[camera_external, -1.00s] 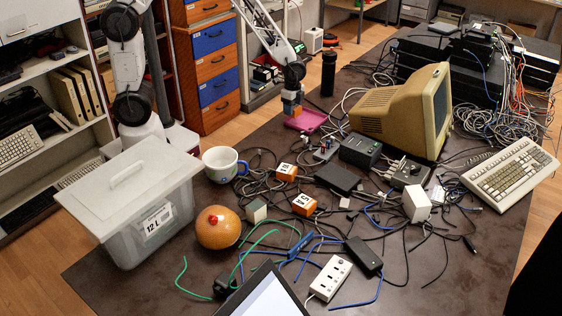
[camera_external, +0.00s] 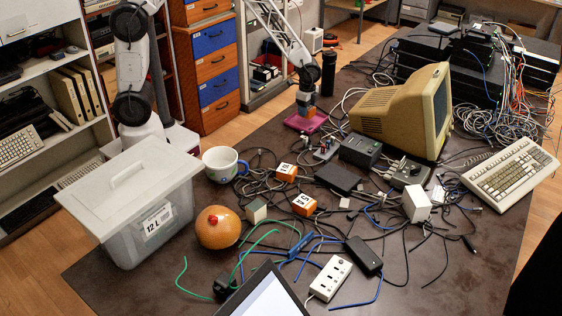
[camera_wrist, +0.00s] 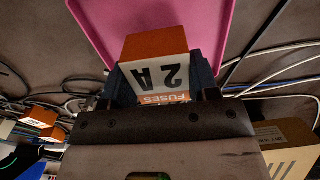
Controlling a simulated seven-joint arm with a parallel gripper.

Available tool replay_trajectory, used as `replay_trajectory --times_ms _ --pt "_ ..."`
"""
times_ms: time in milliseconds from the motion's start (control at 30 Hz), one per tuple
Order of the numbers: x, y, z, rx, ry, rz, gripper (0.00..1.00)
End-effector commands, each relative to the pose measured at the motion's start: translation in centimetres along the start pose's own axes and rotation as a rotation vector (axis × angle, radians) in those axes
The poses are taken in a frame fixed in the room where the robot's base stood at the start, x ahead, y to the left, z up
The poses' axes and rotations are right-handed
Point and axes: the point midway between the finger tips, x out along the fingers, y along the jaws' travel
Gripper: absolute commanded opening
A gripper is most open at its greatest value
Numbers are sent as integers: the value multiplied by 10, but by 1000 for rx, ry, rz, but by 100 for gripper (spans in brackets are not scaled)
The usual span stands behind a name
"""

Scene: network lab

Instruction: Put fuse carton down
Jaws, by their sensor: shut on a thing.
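The fuse carton (camera_wrist: 155,68), orange and white with "2 A" and "FUSES" printed on it, is between the fingers of my gripper (camera_wrist: 162,85) in the wrist view. My gripper is shut on it. In the external view my gripper (camera_external: 306,104) is at the far part of the table, at the pink tray (camera_external: 297,123). The carton overlaps the tray in both views; the tray also shows in the wrist view (camera_wrist: 205,20). I cannot tell whether the carton's underside touches the tray.
Two more orange-and-white cartons (camera_external: 286,172) (camera_external: 304,205) lie among tangled cables nearer the camera. A beige monitor (camera_external: 395,110) stands right of the tray. A dark cylinder (camera_external: 328,74) stands behind it. A lidded clear bin (camera_external: 130,215) is at the left.

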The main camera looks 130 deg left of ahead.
Motion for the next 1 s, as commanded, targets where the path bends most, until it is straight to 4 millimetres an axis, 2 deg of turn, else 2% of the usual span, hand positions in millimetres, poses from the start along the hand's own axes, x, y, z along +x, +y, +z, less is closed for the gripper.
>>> replay_trajectory --times_ms 300,767,800,933,1000 --pt "29 0 0 0 -1 1 29" --pt "33 0 0 0 -1 1 29" --pt "33 0 0 0 -1 1 58" --pt "33 0 0 0 -1 1 78" --pt "33 0 0 0 -1 1 80"
